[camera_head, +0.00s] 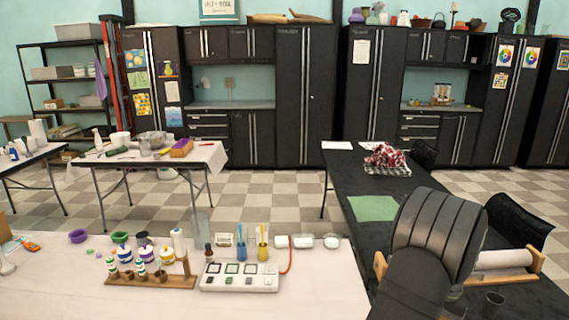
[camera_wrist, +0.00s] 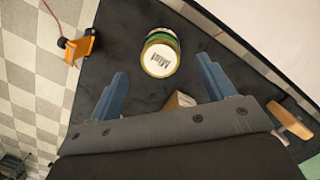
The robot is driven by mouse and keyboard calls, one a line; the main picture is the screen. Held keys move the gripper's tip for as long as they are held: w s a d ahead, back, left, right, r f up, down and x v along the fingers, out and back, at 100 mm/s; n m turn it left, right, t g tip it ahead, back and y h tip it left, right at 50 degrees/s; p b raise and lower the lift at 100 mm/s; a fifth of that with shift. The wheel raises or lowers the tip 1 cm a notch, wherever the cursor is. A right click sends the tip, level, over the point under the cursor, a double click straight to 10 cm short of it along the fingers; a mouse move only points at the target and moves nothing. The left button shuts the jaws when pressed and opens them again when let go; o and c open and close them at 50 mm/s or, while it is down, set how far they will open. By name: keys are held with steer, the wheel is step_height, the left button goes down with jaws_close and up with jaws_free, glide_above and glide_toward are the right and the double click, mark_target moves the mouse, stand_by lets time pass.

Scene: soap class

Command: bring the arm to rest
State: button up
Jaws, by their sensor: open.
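My gripper (camera_wrist: 161,68) shows in the wrist view with its two blue fingers spread wide and nothing between them. A round container with a pale lid marked "Mint" (camera_wrist: 159,60) and a green and orange rim stands on the dark table beyond the fingertips, apart from them. In the head view my dark arm fills the lower right over the black table (camera_head: 345,185). My gripper and the Mint container cannot be made out there.
A paper roll (camera_head: 503,259) on a wooden stand lies right of my arm. A green mat (camera_head: 374,208) and a rack of red-and-white pieces (camera_head: 386,158) are farther back. The white table (camera_head: 60,290) holds bottles.

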steer(key=f, duration=0.7)
steer(key=shift+s+a+f, duration=0.1)
steer(key=shift+s+a, duration=0.3)
step_height(320, 180, up, 4)
steer(key=shift+f, duration=0.1)
steer(key=s+d+r, duration=0.3)
steer(key=s+r, duration=0.4)
steer(key=s, duration=0.4)
steer(key=w+a+n, duration=0.3)
steer(key=w+a, duration=0.6)
steer(key=w, duration=0.1)
steer(key=w+a+n, duration=0.2)
steer(key=w+a, duration=0.2)
steer(key=a, duration=0.6)
steer(key=w+a+n+h, duration=0.1)
steer(key=w+a+n, duration=0.2)
steer(key=a, duration=0.8)
steer(key=w+a+n, duration=0.3)
steer(key=w+a, duration=0.1)
steer(key=a, duration=0.7)
steer(key=shift+w+g+h, duration=0.3)
steer(key=shift+w, duration=0.1)
steer(key=shift+f, duration=0.1)
